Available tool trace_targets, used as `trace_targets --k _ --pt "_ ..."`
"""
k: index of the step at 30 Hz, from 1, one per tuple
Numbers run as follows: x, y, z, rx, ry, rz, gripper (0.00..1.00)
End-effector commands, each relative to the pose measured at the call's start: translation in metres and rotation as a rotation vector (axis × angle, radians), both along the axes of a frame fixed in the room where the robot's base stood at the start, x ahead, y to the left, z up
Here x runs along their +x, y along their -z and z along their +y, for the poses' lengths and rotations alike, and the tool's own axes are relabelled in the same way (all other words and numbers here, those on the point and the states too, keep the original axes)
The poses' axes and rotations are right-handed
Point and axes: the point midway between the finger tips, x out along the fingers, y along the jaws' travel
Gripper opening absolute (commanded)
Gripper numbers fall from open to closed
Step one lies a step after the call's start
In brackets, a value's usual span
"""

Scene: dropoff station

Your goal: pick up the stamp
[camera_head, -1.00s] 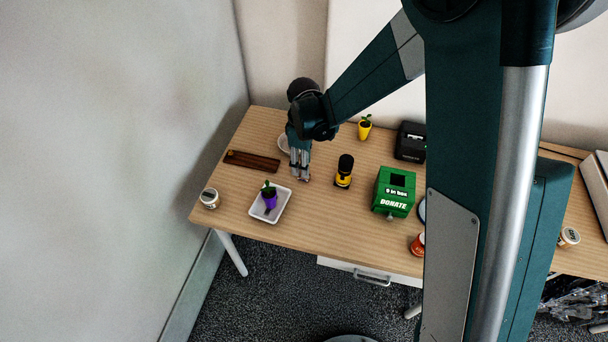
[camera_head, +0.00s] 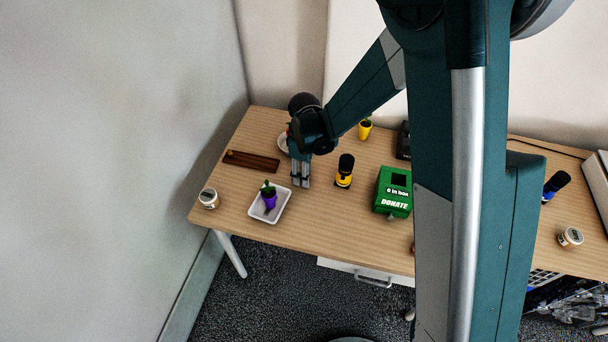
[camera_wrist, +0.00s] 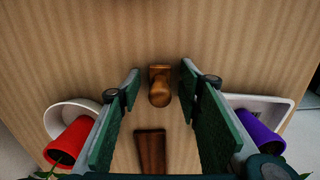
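The stamp, a small brown wooden piece with a rounded knob (camera_wrist: 160,92), stands on the table between my gripper's fingers in the wrist view. My gripper (camera_wrist: 160,85) is open, with a gap between each green finger pad and the stamp. In the head view my gripper (camera_head: 300,184) points down at the table, between the white tray and a black-and-yellow upright item. The stamp is hidden behind the fingers there.
A dark wooden board (camera_head: 251,161) lies left of my gripper. A white tray (camera_head: 283,207) holds a purple pot (camera_head: 269,201). The black-and-yellow item (camera_head: 344,178) stands close on the right, before a green donation box (camera_head: 392,192). A red pot (camera_wrist: 70,141) is nearby.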

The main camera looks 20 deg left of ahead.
Motion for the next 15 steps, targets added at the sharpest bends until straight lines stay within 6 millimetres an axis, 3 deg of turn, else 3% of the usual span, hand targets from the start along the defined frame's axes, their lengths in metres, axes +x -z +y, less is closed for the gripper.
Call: trace_targets --k 10,15 --pt "0.0000 -0.0002 0.0000 0.000 0.000 0.000 0.35" --pt "0.0000 -0.0002 0.0000 0.000 0.000 0.000 0.13"
